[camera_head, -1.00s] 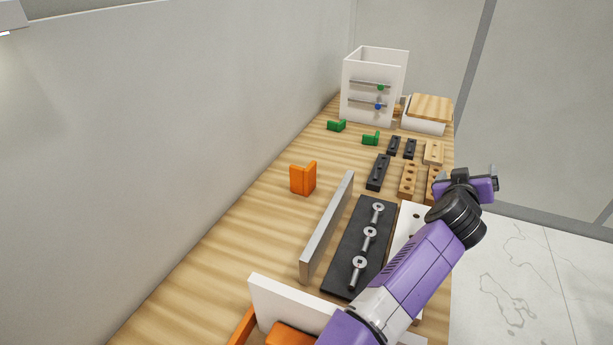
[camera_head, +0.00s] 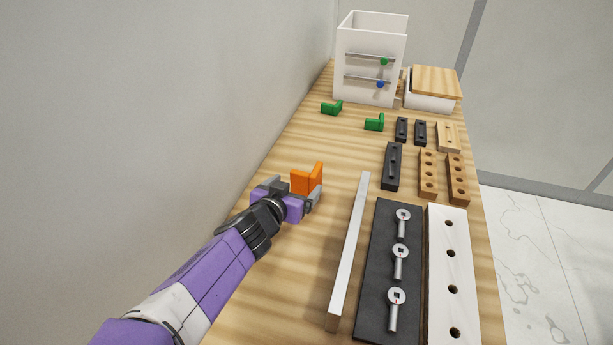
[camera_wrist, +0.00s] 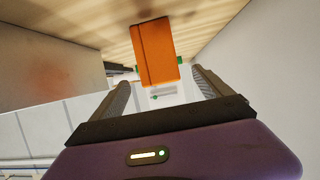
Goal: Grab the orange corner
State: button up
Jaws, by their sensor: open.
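The orange corner (camera_head: 308,178) is an upright L-shaped piece on the wooden table, left of the long grey bar. My gripper (camera_head: 293,190) is right at it in the head view, on its near side, and hides its lower part. In the wrist view the orange corner (camera_wrist: 155,52) lies ahead, between the lines of the two open fingers and beyond their tips (camera_wrist: 160,80). The gripper is open and holds nothing. Whether a finger touches the corner cannot be told.
A long grey bar (camera_head: 349,250) stands to the right. Beyond it are a black plate (camera_head: 376,265) with bolts and a white drilled block (camera_head: 452,300). Two green corners (camera_head: 374,124) and a white box (camera_head: 370,35) are farther back. A wall runs along the left.

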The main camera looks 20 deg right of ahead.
aim_at(302, 183)
jog(key=x, duration=0.2)
jog(key=shift+w+d+f, duration=0.15)
jog(key=shift+w+d, duration=0.05)
jog(key=shift+w, duration=0.05)
jog(key=shift+f+p+x, duration=0.2)
jog(key=shift+p+x, duration=0.15)
jog(key=shift+x, duration=0.95)
jog(key=shift+f+p+x, duration=0.2)
jog(key=shift+p+x, duration=0.15)
jog(key=shift+x, duration=0.95)
jog(key=shift+s+a, duration=0.1)
jog(key=shift+s, duration=0.05)
jog(key=c, duration=1.4)
